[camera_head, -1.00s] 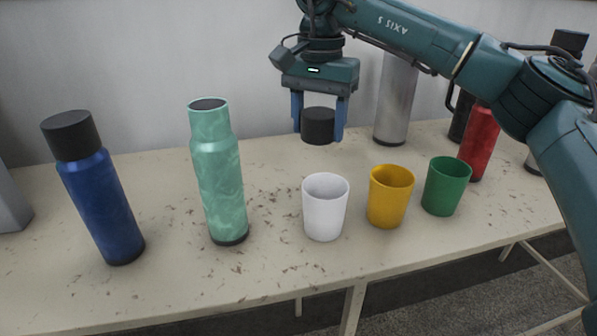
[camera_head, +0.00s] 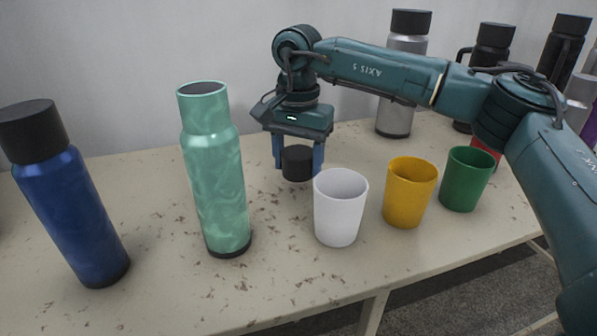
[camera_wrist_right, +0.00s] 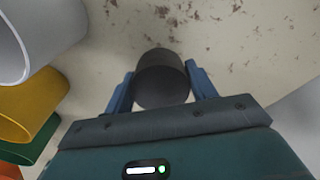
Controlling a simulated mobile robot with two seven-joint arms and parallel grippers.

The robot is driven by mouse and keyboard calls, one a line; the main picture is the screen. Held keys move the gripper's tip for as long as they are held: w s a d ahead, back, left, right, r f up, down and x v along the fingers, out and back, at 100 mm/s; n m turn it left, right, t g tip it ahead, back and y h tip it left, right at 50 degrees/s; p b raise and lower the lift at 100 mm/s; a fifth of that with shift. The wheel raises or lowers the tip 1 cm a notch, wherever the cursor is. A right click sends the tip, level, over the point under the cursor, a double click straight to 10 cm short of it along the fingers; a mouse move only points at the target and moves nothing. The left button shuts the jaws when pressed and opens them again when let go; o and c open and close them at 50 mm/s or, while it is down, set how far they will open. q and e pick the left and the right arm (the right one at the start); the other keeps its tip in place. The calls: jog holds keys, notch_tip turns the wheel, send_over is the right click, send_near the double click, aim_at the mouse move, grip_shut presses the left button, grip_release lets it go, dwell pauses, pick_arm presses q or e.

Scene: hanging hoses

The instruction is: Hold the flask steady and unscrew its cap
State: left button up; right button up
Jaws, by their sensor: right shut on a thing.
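The mint green flask (camera_head: 216,185) stands upright on the table, its top open with no cap on it. A black cap (camera_head: 297,164) is between the fingers of my right gripper (camera_head: 298,160), which is shut on it. The cap is low over the table, behind the white cup; I cannot tell whether it touches the tabletop. In the right wrist view the cap (camera_wrist_right: 161,78) sits between the two blue fingers (camera_wrist_right: 161,90). My left gripper is not in view, and nothing holds the flask.
A blue flask with a black cap (camera_head: 65,205) stands at the left. White (camera_head: 338,215), yellow (camera_head: 408,200) and green (camera_head: 466,185) cups stand in a row on the right. A grey flask (camera_head: 396,100) and other dark flasks stand behind my arm. The table (camera_head: 150,190) is bare between the two left flasks.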

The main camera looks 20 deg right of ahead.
jog(key=shift+f, duration=1.3)
jog(key=shift+f, duration=0.15)
jog(key=o, duration=1.1)
